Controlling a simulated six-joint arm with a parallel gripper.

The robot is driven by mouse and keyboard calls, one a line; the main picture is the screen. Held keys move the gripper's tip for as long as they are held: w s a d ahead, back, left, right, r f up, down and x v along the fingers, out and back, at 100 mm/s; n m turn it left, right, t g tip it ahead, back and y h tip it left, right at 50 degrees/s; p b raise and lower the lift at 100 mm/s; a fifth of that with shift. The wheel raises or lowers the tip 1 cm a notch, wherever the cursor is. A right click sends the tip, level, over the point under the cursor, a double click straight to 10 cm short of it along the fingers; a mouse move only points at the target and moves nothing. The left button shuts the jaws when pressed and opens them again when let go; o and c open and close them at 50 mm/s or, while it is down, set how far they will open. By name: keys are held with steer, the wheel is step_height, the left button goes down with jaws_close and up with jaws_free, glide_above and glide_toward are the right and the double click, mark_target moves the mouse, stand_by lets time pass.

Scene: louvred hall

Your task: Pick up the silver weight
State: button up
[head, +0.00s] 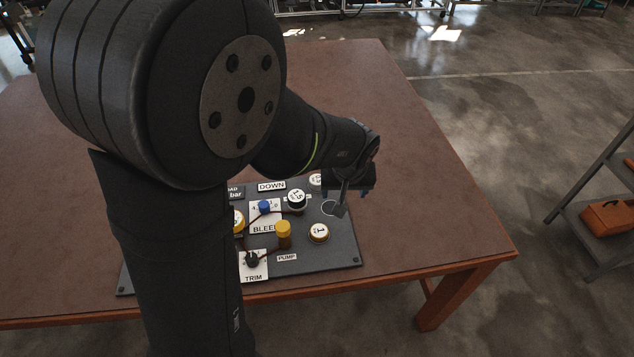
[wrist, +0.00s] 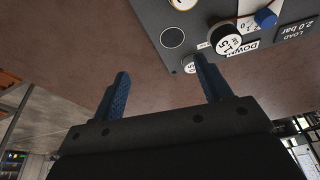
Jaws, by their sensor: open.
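The silver weight (wrist: 190,64) stands on the dark panel near its edge in the wrist view, with a pale marked top. It is partly hidden by the right finger there. My gripper (head: 344,194) is open and empty above the panel's right end. In the wrist view its two blue fingers (wrist: 161,68) are spread wide. The silver weight shows close to the right finger, not centred between the fingers; whether they touch cannot be told.
The panel (head: 345,255) lies on a brown table (head: 440,225). It bears a black weight (head: 297,200), a brass weight (head: 319,233), a yellow-capped pump knob (head: 283,230), a blue knob (head: 264,207) and an empty marked circle (wrist: 173,38). The table's right side is clear.

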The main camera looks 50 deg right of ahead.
steer(key=w+d+r+m+h, duration=0.1)
steer(key=w+d, duration=0.1)
steer(key=w, duration=0.4)
steer(key=w+d+r+m, duration=0.1)
steer(key=w+d+m, duration=0.15)
steer(key=w, duration=0.45)
glide_above(317, 179)
steer(key=s+a, duration=0.1)
steer(key=a, duration=0.1)
steer(key=shift+n, duration=0.25)
step_height(317, 179, down, 11)
steer(key=shift+d+f, duration=0.1)
steer(key=shift+f, duration=0.1)
steer(key=shift+a+x, duration=0.1)
steer(key=shift+x, duration=1.25)
steer(key=shift+a+x, duration=0.15)
steer(key=shift+x, duration=1.25)
steer(key=shift+f, duration=0.1)
steer(key=shift+c, duration=0.4)
steer(key=c, duration=1.1)
